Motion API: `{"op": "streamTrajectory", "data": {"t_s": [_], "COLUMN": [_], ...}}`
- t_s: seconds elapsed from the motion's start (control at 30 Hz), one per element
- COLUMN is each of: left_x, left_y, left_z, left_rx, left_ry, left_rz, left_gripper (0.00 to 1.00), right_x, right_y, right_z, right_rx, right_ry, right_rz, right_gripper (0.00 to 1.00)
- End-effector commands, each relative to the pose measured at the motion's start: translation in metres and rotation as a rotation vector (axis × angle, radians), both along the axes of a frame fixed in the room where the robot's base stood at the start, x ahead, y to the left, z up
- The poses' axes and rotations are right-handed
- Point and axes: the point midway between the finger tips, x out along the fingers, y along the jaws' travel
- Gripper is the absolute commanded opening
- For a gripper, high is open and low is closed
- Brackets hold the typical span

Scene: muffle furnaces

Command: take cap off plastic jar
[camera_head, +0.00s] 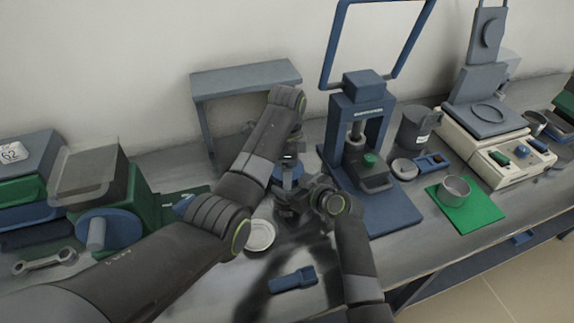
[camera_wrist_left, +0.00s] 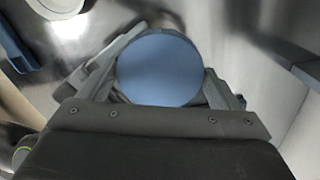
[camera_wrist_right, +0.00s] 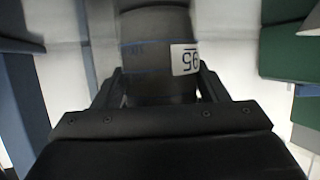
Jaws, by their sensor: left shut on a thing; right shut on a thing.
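The plastic jar has a blue round cap (camera_head: 288,171) and shows in the head view between my two grippers, mostly hidden by them. In the left wrist view the cap (camera_wrist_left: 160,68) fills the space between the fingers of my left gripper (camera_wrist_left: 165,95), which is shut on it from above. In the right wrist view the grey jar body (camera_wrist_right: 155,60) with a white number label is between the fingers of my right gripper (camera_wrist_right: 158,90), which is shut on it from the side. I cannot tell whether the cap is apart from the jar.
A blue press (camera_head: 360,125) stands close to the right of my grippers. A grey stand (camera_head: 245,75) is behind them. A white dish (camera_head: 259,236) and a blue object (camera_head: 292,280) lie in front. A metal pot (camera_head: 454,189) sits on a green mat (camera_head: 480,215) at right.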

Motion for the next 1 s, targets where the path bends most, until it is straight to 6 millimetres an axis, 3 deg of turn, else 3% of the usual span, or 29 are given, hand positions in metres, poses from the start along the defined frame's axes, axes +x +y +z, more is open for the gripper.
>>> {"op": "streamTrajectory", "data": {"t_s": [0.2, 0.23, 0.33, 0.57, 1.0], "left_x": [0.0, 0.0, 0.0, -0.001, 0.0], "left_y": [0.0, 0.0, 0.0, 0.0, 0.0], "left_z": [0.0, 0.0, 0.0, 0.0, 0.045], "left_rx": [0.001, 0.0, 0.0, 0.0, 0.0], "left_ry": [0.002, 0.002, 0.002, 0.003, 0.0], "left_rz": [-0.002, -0.002, -0.003, -0.004, -0.003], "left_gripper": [0.58, 0.88, 1.0, 1.0, 1.0], "right_x": [0.0, 0.0, 0.0, 0.0, 0.0], "right_y": [-0.001, -0.001, -0.001, 0.0, 0.0], "right_z": [0.0, 0.0, 0.0, 0.0, 0.0], "right_rx": [-0.002, -0.002, -0.002, -0.002, -0.001], "right_ry": [0.0, 0.0, 0.0, 0.0, -0.001], "right_rz": [-0.001, -0.001, -0.001, -0.001, 0.0], "right_gripper": [0.03, 0.03, 0.03, 0.03, 0.03]}}
